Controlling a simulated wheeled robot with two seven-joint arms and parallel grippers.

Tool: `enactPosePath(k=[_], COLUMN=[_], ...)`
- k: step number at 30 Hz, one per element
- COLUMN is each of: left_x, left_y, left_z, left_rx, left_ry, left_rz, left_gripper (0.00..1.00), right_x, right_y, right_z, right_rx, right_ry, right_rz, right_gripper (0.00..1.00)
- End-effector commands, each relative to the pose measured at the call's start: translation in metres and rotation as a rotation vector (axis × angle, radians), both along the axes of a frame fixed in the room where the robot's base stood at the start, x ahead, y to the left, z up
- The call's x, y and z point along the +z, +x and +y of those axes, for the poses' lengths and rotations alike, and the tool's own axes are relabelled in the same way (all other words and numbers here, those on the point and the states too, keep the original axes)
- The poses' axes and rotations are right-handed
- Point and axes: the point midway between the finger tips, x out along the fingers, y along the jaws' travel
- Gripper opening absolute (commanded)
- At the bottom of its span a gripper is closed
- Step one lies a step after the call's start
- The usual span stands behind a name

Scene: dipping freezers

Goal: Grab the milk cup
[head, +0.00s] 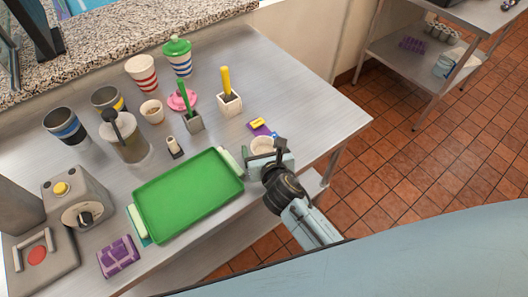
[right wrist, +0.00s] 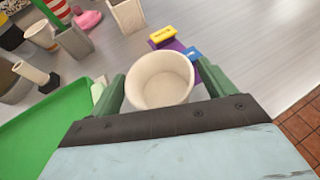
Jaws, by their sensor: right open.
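A small cream-white cup (right wrist: 160,82), which I take to be the milk cup, stands upright on the metal table at the right end of the green tray. It also shows in the head view (head: 262,144), partly hidden by my gripper. My right gripper (head: 261,157) is open, with one finger on each side of the cup. In the right wrist view the green fingers flank the cup closely; I cannot tell whether they touch it. The inside of the cup looks pale. My left gripper is not in view.
The green tray (head: 188,196) lies left of the cup. A purple block with a yellow piece (head: 259,126) sits just behind it. Square holders (head: 230,104), striped cups (head: 141,73) and another small cup (head: 151,110) stand farther back. The table's right edge is near.

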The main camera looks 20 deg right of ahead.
Motion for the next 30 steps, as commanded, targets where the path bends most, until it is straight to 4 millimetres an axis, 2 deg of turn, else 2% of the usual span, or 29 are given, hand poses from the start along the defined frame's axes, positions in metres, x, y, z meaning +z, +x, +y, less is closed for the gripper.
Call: enactPosePath(k=[8,19,26,30], left_x=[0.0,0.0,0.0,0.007], left_y=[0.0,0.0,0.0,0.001], left_z=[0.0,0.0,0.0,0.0], left_rx=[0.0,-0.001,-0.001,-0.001], left_ry=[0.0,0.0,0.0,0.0], left_rz=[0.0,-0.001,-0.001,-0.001], left_gripper=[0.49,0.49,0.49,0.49], right_x=[-0.001,-0.001,0.001,0.017], right_y=[0.003,0.002,0.003,0.003], right_z=[0.0,0.0,0.0,0.0], right_rx=[0.001,0.001,0.001,0.001], right_ry=[0.001,0.0,0.0,-0.001], right_rz=[0.001,0.001,-0.001,-0.005], right_gripper=[0.82,0.35,0.34,0.34])
